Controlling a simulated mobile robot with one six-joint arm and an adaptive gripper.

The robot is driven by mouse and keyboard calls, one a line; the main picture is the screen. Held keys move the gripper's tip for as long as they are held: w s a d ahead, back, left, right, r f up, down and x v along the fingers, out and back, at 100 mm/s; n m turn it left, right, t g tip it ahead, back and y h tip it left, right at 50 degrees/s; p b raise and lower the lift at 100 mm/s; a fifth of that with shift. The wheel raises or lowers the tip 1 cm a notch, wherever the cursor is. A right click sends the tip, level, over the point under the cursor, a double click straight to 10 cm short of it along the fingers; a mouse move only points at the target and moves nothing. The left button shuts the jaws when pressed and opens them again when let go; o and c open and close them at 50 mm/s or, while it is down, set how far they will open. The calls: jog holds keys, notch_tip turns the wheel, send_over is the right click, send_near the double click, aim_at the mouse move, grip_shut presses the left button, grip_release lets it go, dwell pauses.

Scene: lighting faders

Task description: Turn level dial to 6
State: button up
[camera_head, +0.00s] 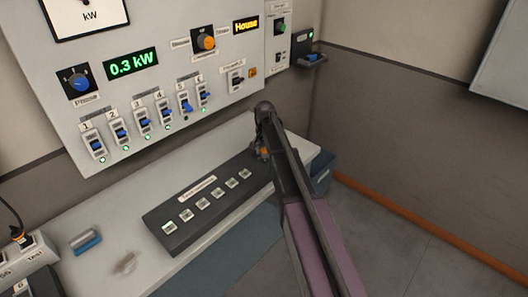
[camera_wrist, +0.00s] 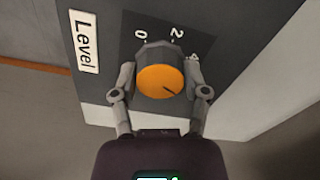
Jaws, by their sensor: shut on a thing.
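The level dial, a grey knob with an orange face (camera_wrist: 160,82), sits on a dark panel by a white "Level" label (camera_wrist: 86,42). The numerals 0, 2 and a partly covered 4 run clockwise around it. The dark pointer line on its face points to the lower right, past the 4; the numeral there is hidden by my right finger. My gripper (camera_wrist: 161,73) is shut on the dial, one finger on each side. In the head view my gripper (camera_head: 262,138) covers most of the dial, with a bit of orange (camera_head: 263,152) showing.
The dark console (camera_head: 165,215) with several lit buttons lies on the light desk (camera_head: 98,212). Behind stands a wall panel (camera_head: 140,95) with several blue-handled faders, an orange knob (camera_head: 208,43) and a 0.3 kW display. A blue bin (camera_head: 322,172) stands right of my gripper.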

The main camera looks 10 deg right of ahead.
jog(key=shift+s, duration=0.2)
jog(key=o, duration=1.2)
jog(key=shift+c, duration=0.2)
jog(key=shift+w, duration=0.1)
